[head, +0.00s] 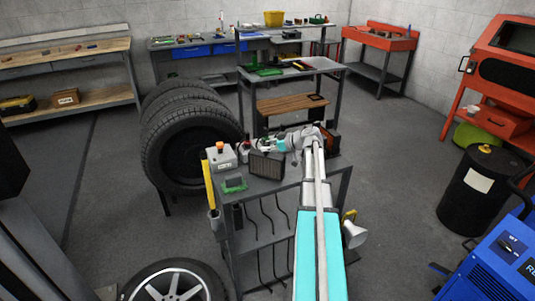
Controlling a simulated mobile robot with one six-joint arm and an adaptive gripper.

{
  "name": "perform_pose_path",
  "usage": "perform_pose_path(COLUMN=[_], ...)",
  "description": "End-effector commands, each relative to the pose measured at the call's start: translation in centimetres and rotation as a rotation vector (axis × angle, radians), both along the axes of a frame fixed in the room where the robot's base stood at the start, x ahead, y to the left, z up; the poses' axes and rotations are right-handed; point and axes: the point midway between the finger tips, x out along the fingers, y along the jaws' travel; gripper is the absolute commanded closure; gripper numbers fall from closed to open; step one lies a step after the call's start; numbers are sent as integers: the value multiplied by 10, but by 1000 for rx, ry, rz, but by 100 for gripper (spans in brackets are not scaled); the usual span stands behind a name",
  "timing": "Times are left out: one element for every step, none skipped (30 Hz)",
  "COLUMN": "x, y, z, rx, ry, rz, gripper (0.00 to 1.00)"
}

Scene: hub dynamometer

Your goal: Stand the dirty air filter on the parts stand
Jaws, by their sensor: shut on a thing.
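A dark grey rectangular panel, which looks like the dirty air filter (267,166), is upright at the front middle of the grey stand (292,181). My gripper (266,147) is at the filter's top edge and appears shut on it. The fingers are small and partly hidden by the filter and my wrist. I cannot tell whether the filter's lower edge touches the stand top or hangs just above it.
A grey box with an orange top (221,156) and a green-framed item (235,184) are on the stand's left. A dark orange-edged block (333,141) is at its right rear. Stacked tyres (190,140) are behind left. Hoses hang below.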

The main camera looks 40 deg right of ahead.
Motion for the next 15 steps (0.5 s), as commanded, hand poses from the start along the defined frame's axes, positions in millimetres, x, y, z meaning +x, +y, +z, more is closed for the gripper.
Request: perform_pose_path(x=[0, 0, 0, 0, 0, 0, 0, 0, 0, 0, 0, 0, 0, 0, 0], y=[0, 0, 0, 0, 0, 0, 0, 0, 0, 0, 0, 0, 0, 0, 1], z=[-9, -11, -13, -14, -15, -16, -17, -17, -17, -17, -17, -17, -16, -16, -16], rx=[1, 1, 1, 1, 1, 1, 1, 1, 1, 1, 1, 1, 1, 1, 1], ry=[-1, -1, -1, -1, -1, -1, -1, -1, -1, -1, -1, -1, -1, -1, -1], rz=[0, 0, 0, 0, 0, 0, 0, 0, 0, 0, 0, 0, 0, 0, 1], gripper=[100, 100, 100, 100, 100, 100, 100, 100, 100, 100, 100, 100, 100, 100, 100])
